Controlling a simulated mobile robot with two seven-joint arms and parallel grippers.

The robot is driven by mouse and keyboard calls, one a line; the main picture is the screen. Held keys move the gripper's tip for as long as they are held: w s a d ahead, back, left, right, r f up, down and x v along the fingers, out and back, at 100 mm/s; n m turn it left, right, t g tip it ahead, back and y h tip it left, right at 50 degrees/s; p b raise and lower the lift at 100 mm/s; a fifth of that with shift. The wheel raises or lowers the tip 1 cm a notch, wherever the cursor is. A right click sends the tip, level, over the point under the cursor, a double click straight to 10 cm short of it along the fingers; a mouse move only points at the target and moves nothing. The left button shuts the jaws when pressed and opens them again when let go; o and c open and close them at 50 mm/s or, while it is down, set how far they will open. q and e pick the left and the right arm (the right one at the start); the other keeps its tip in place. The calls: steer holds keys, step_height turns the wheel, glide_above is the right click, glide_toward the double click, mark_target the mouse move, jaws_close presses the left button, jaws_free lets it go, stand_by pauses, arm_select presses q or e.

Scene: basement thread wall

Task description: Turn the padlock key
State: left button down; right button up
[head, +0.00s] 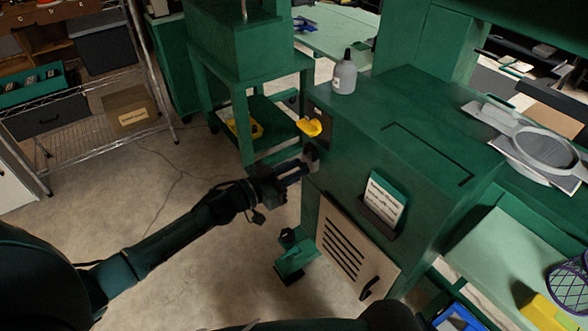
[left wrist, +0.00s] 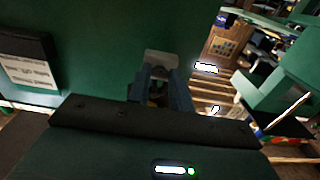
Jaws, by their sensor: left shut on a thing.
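My left gripper (head: 306,166) reaches in from the left to the near left face of the green cabinet (head: 335,150). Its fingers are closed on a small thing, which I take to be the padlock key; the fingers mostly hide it. In the left wrist view the fingertips of the left gripper (left wrist: 158,84) meet just below a small grey fitting (left wrist: 161,59) on the green face, probably the padlock. How far the key is turned cannot be seen. My right gripper is not in view.
A yellow hook-like part (head: 310,127) sticks out just above the left gripper. A grey bottle (head: 344,75) stands on the cabinet top. A card holder (head: 384,203) is on the cabinet's front. A green cart (head: 250,75) stands behind; open floor lies left.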

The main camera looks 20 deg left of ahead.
arm_select(q)
steer(key=shift+m, duration=0.3)
steer(key=shift+m+b, duration=1.65)
steer(key=shift+m, duration=6.25)
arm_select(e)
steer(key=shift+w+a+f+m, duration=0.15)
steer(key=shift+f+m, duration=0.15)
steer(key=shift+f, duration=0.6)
arm_select(q)
steer(key=c, duration=1.2)
jaws_free()
steer(key=shift+c, duration=0.2)
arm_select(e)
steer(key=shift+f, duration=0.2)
